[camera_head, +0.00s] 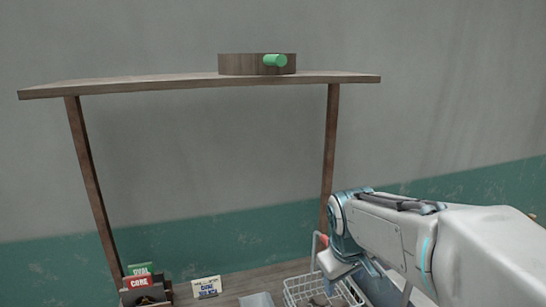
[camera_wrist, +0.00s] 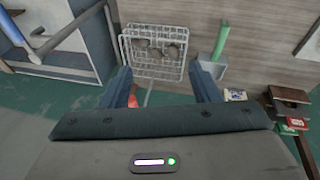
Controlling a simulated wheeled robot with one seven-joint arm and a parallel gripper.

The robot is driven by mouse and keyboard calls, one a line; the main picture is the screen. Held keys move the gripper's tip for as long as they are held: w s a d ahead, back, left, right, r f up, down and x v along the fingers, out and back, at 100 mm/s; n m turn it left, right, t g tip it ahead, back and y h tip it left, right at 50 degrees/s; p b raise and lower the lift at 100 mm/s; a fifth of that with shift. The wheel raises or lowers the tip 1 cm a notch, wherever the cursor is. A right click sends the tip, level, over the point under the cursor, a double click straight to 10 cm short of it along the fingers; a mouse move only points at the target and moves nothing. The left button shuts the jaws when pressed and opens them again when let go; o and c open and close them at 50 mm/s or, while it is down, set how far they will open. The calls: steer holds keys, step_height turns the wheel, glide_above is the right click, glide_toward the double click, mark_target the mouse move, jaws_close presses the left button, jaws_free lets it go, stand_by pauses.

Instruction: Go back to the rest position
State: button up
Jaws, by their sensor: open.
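My gripper (camera_wrist: 164,72) is open, with its two dark blue fingers spread apart and nothing between them in the wrist view. A wire basket (camera_wrist: 126,48) lies past the fingertips and holds a few grey-brown lumps. In the head view the wire basket (camera_head: 292,296) is at the bottom, partly cut off by the frame edge. My arm reaches in from the right there, its front end over the basket's right side. The gripper's fingers cannot be made out in that view.
Below are red and green labelled packets (camera_head: 138,282), a small card (camera_head: 207,287) and a grey tray (camera_head: 256,300). A green rod (camera_wrist: 221,42) shows beside the basket in the wrist view.

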steer(key=s+r+m+p, duration=0.2)
steer(key=s, duration=0.5)
steer(key=s+r+m+t+y+p, duration=0.1)
steer(key=s+r+m+p, duration=0.1)
steer(key=s, duration=0.4)
steer(key=shift+s+d+r+m+p, duration=0.3)
steer(key=shift+s+r+p, duration=0.15)
steer(key=shift+r, duration=0.3)
